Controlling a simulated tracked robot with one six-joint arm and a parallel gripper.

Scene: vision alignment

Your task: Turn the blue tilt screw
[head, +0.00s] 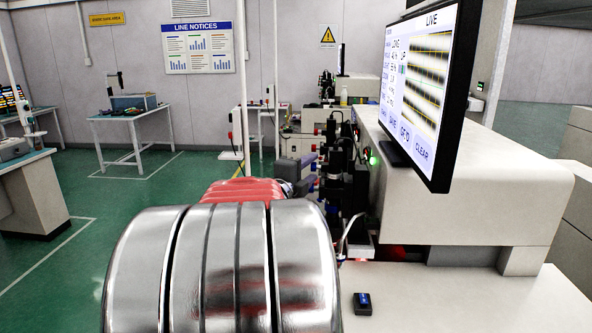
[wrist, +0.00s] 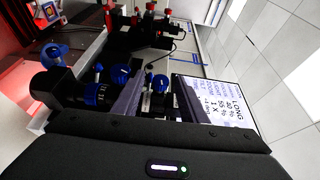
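Several blue knobs show on a black adjustment stage; I cannot tell for certain which one is the tilt screw. In the wrist view, a blue knob (wrist: 160,83) on a dark shaft shows between the tips of my gripper (wrist: 157,98). My gripper's two grey fingers are apart, and contact with the knob cannot be made out. A larger blue knob (wrist: 96,94) lies left of the fingers, and another blue knob (wrist: 52,53) is farther left. In the head view, my gripper (head: 300,167) is small beside the black stage (head: 345,170), and my arm hides part of it.
Red knobs (wrist: 150,6) sit on the stage near the blue ones. A monitor (head: 430,90) stands above the white machine housing (head: 490,190) at right. A small black device (head: 362,303) lies on the white bench top.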

